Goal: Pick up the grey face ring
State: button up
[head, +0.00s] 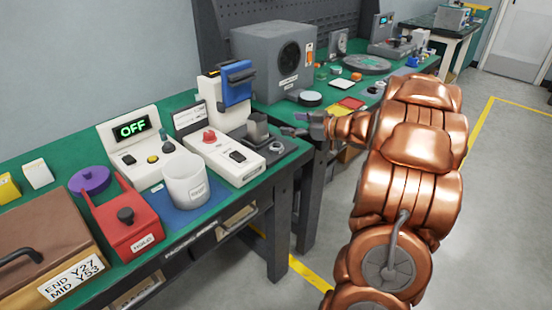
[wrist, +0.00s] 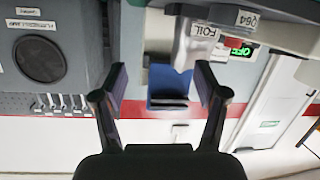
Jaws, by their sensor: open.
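My gripper (head: 300,131) reaches in over the green bench from the right in the head view, beside the white device with the red knob. In the wrist view my gripper (wrist: 161,80) has its two dark fingers wide apart with nothing held between them. I cannot pick out the grey face ring with certainty in either view. A dark-rimmed disc with a pale top (head: 310,98) lies on the bench behind my gripper. A large grey disc (head: 367,63) lies farther back on the bench.
A grey box with a round opening (head: 272,62) stands behind. The floor right of the bench is open.

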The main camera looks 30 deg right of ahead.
aim_at(282, 147)
jog(key=s+a+f+n+g+y+b, duration=0.1)
jog(key=s+a+f+y+b, duration=0.1)
jog(key=s+f+y, duration=0.3)
jog(key=shift+h, duration=0.3)
jog(key=shift+s+a+x, duration=0.1)
jog(key=shift+a+x, duration=0.1)
jog(key=shift+x, duration=1.15)
jog(key=shift+s+a+x, duration=0.15)
jog(key=shift+x, duration=1.2)
jog(key=shift+w+a+r, duration=0.1)
jog(key=shift+w+a, duration=0.25)
jog(key=shift+w, duration=0.2)
jog(key=shift+c, duration=0.4)
jog(key=c, duration=1.2)
